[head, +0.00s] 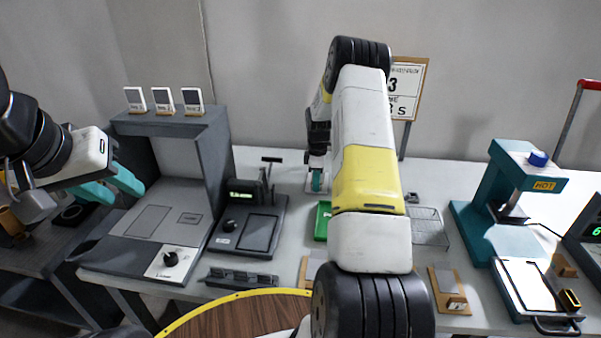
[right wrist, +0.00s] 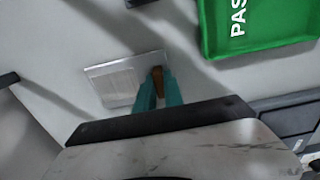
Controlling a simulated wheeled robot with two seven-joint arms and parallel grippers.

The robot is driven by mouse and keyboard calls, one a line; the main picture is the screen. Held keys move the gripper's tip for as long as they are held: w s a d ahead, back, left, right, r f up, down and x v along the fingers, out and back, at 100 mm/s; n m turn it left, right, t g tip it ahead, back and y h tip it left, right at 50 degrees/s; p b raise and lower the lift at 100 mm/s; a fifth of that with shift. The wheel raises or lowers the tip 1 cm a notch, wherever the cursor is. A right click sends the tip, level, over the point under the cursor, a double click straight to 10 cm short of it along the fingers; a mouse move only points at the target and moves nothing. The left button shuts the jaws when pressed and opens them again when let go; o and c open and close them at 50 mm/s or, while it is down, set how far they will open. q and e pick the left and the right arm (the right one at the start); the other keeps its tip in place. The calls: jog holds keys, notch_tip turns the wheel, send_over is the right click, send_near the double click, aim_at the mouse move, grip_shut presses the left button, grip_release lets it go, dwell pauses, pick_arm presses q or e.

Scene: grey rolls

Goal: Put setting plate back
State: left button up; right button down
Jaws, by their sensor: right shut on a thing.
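The setting plate appears to be the flat silver-white plate (right wrist: 112,84) with a brown grip (right wrist: 157,73) at its right edge in the right wrist view. My right gripper (right wrist: 160,88) is shut on the brown grip with its teal fingers. In the head view my right gripper (head: 317,182) is low over the back of the table, mostly hidden behind my own arm. I cannot tell whether the plate touches the table. My left gripper (head: 118,188) is at the far left with its teal fingers apart and empty.
A green tray (right wrist: 255,40) marked "PASS" lies near the plate. A dark scale-like device (head: 248,222) and a grey stand (head: 215,150) are to the left. A wire rack (head: 428,228) and a teal press marked "HOT" (head: 510,165) are to the right.

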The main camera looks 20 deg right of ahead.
jog(key=c, duration=1.5)
grip_release()
jog(key=shift+f, duration=0.15)
jog(key=shift+o, duration=0.2)
notch_tip(320, 180, up, 12)
jog(key=s+a+r+m+t, duration=0.25)
jog(key=s+a+r, duration=0.3)
jog(key=r, duration=0.35)
jog(key=s+a+r+m+t, duration=0.1)
jog(key=s+a+r+m, duration=0.25)
jog(key=s+r, duration=0.5)
jog(key=s+a+r+m+t+y, duration=0.1)
jog(key=s+a+r+m, duration=0.1)
jog(key=s, duration=0.8)
jog(key=s+a+r+m+t+y, duration=0.1)
jog(key=s+a+r+m, duration=0.1)
jog(key=s+a+m, duration=0.2)
jog(key=s+a, duration=0.3)
jog(key=s, duration=0.3)
jog(key=shift+t, duration=0.35)
